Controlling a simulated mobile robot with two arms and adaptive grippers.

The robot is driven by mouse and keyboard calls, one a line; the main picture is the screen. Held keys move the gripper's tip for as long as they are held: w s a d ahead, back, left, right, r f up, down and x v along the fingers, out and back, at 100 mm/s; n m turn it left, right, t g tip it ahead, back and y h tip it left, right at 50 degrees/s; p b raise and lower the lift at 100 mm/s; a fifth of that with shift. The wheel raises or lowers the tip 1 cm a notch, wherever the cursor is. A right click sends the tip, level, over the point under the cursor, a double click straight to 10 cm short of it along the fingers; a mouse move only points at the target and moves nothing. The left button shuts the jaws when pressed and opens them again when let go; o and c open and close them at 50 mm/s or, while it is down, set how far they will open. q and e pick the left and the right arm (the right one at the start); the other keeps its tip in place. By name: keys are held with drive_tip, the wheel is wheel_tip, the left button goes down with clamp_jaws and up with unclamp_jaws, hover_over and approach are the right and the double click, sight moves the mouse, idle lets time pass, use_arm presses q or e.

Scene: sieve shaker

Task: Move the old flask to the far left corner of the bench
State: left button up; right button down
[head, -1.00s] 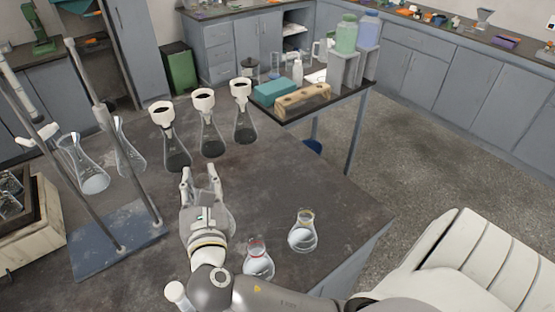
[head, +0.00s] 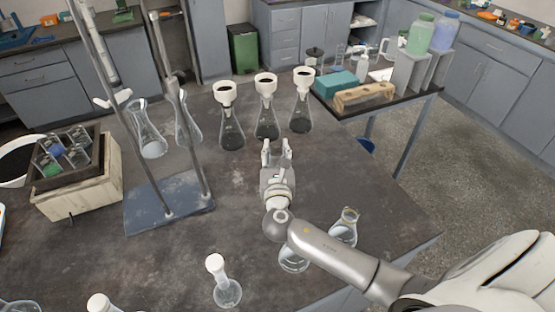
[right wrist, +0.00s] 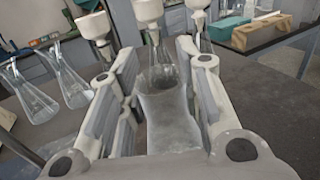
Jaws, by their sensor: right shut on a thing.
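My right gripper (head: 277,148) is over the dark bench (head: 330,190), just in front of three flasks with white funnels. In the right wrist view its fingers (right wrist: 165,95) are shut around a cloudy, greyish glass flask (right wrist: 172,120), which looks like the old flask. My left gripper is not in view.
The funnel flasks (head: 267,122) stand close beyond the gripper. Left of them are a metal stand (head: 140,212), two clear flasks (head: 150,140) and a wooden box (head: 85,192). A white-topped flask (head: 227,291) is at front. Bare bench lies between the stand and gripper.

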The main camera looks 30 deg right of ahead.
drive_tip(key=shift+w+d+f, duration=0.3)
drive_tip(key=shift+d+f, duration=0.1)
drive_tip(key=shift+f, duration=0.05)
wheel_tip(320, 180, down, 3)
drive_tip(key=shift+r, duration=0.15)
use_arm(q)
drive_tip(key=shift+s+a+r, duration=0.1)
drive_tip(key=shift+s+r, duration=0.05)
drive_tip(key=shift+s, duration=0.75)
use_arm(e)
drive_tip(key=shift+a, duration=0.1)
drive_tip(key=shift+f, duration=0.2)
drive_tip(key=shift+f, duration=0.15)
drive_tip(key=c, duration=1)
unclamp_jaws()
drive_tip(key=shift+c, duration=0.2)
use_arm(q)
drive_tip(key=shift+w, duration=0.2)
